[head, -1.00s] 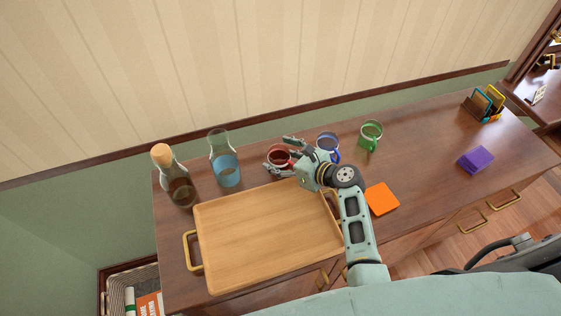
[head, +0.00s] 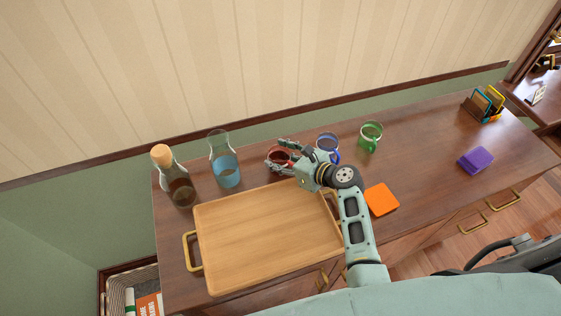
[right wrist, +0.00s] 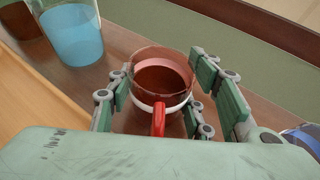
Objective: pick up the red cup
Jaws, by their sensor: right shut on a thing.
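The red cup (head: 279,157) stands upright on the brown sideboard, behind the wooden tray's right part. In the right wrist view the cup (right wrist: 161,84) shows dark inside, with a red handle pointing toward my palm. My right gripper (head: 282,158) has its fingers on both sides of the cup and is shut on it; the fingers also show in the right wrist view (right wrist: 160,92). The cup's right side is partly hidden by the gripper in the head view. I cannot see any lift off the surface. My left gripper is not in view.
The wooden tray (head: 262,237) lies in front. A carafe with blue liquid (head: 226,168) and a corked bottle (head: 178,185) stand left. A blue cup (head: 328,142) is close right of the gripper, then a green cup (head: 371,136). An orange square (head: 382,199) lies right of my arm.

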